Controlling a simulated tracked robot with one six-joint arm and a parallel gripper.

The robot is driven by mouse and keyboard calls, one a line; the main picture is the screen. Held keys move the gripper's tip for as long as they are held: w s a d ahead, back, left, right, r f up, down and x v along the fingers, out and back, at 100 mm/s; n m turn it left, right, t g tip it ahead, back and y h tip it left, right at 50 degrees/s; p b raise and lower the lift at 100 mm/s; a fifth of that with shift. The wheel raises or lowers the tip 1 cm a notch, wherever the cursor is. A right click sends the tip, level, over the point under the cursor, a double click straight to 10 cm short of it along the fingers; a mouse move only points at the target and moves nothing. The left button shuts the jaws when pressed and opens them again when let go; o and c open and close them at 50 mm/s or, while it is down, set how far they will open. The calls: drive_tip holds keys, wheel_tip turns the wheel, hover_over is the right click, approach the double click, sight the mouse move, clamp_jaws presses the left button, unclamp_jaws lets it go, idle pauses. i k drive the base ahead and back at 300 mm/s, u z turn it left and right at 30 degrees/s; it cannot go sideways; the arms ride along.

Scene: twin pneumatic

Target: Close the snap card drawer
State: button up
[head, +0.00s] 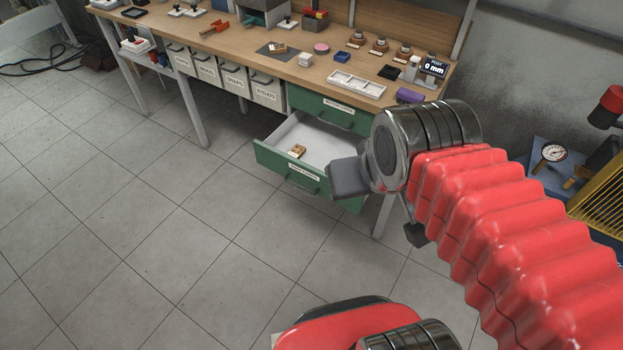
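The snap card drawer (275,164) is the lower green drawer under the right part of the workbench. It is pulled out toward the lower left, with a pale label and a dark handle on its front. Its light interior shows, with a small tan block (297,151) inside. My gripper (348,180) appears in front of the drawer's right side, at the end of my red-sleeved arm. It overlaps the drawer front's right end in the picture; I cannot tell whether they touch. My wrist hides part of the cabinet, and the fingers are not clear enough to show their opening.
Another green drawer (318,106) above is shut. Labelled grey bins (234,80) hang to the left. The workbench top (225,47) holds many small items. A bench leg (384,215) stands right of the drawer. The tiled floor in front is clear.

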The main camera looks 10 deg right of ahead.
sight(324, 143)
drive_tip(key=z, duration=0.1)
drive_tip(key=i, duration=1)
drive_tip(key=u, duration=3.25)
